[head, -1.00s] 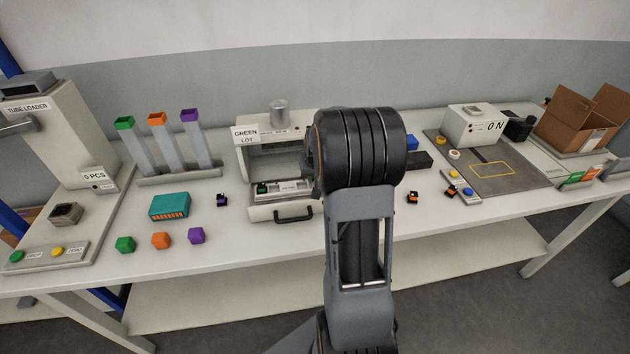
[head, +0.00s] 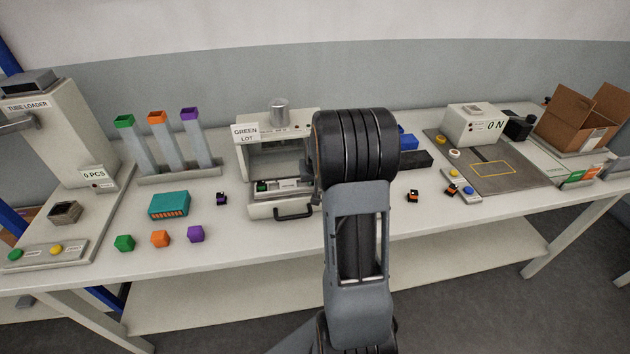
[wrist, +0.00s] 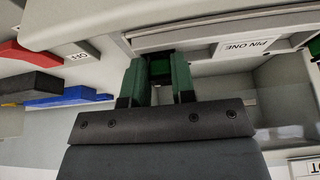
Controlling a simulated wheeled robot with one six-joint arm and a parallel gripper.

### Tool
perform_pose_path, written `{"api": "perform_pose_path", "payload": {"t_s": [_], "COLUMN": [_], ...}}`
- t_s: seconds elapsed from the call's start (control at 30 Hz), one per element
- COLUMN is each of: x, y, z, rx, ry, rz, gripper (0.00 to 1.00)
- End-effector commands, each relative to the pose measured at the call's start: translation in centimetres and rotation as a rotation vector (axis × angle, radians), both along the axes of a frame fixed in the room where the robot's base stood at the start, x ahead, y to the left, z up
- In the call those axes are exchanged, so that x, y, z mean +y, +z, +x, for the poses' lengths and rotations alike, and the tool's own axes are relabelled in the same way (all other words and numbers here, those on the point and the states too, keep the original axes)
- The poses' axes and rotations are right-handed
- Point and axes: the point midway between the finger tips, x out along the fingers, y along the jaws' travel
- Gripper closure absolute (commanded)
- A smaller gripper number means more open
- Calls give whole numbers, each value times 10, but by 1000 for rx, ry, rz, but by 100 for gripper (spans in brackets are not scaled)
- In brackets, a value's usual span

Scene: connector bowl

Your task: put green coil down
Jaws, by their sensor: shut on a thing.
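My gripper (wrist: 157,78) shows in the wrist view with two dark green fingers, shut on a small dark green and black piece, which I take to be the green coil (wrist: 160,66). It is close to a pale machine edge beside a "PIN ONE" label (wrist: 247,46). I cannot tell whether the piece touches a surface. In the head view my arm hides the gripper and held piece. The "GREEN LOT" machine (head: 246,135) has an open front tray (head: 262,210) with a dark handle. A green and black piece (head: 262,186) sits in its left part.
Small black connectors lie on the table. Red (wrist: 22,57) and blue (wrist: 72,97) parts show at the left in the wrist view.

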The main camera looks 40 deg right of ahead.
Motion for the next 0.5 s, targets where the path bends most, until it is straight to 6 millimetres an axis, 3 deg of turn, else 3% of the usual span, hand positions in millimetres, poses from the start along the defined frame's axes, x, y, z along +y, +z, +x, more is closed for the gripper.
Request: {"api": "perform_pose_path", "payload": {"t_s": [0.03, 0.07, 0.1, 0.23, 0.5], "x": [5, 5, 5, 5, 5], "y": [-18, -18, -18, -18, 5], "z": [-9, -9, -9, -9, -13], "rx": [40, 40, 40, 40, 37], "ry": [-1, -1, -1, -1, -1], "rz": [23, 23, 23, 23, 20], "gripper": [100, 74, 70, 58, 50]}}
